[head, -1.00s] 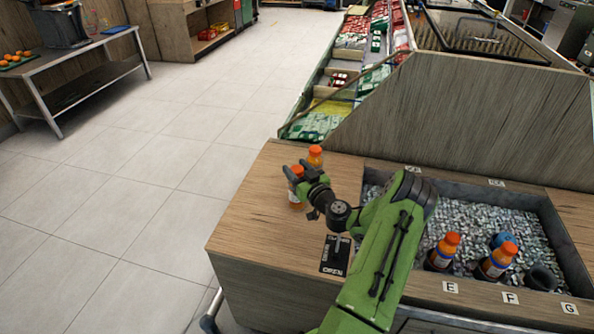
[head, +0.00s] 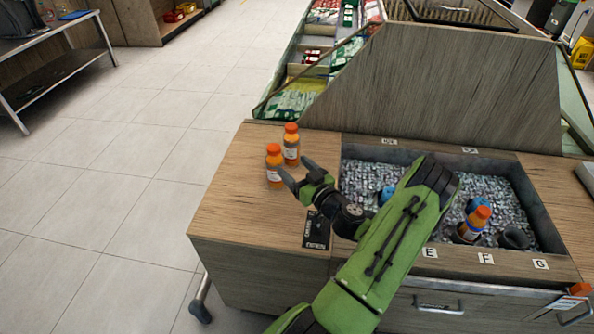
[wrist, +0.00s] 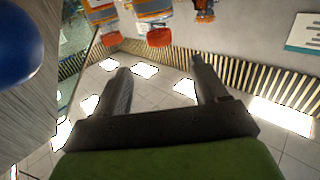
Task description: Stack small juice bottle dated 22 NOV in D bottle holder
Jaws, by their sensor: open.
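Two orange-capped juice bottles stand upright on the bare wooden counter at left in the head view, one nearer (head: 274,172) and one just behind (head: 291,150). Their dates are too small to read. My gripper (head: 295,171) is open and empty, its fingers pointing toward the bottles, apart from them. In the wrist view, orange-capped bottles (wrist: 152,10) show at the top edge, beyond my open fingers (wrist: 157,68). In the sunken bin, one bottle (head: 473,226) stands in a holder behind label F. Back-row labels, including any D, are unreadable. My arm hides part of the bin.
The gravel-filled bin (head: 372,152) has labels E (head: 430,253), F (head: 486,259) and G (head: 540,264) along its front. An empty dark holder (head: 513,238) stands behind G. A blue round object (head: 387,195) shows beside my arm. A tall wooden panel (head: 450,90) rises behind.

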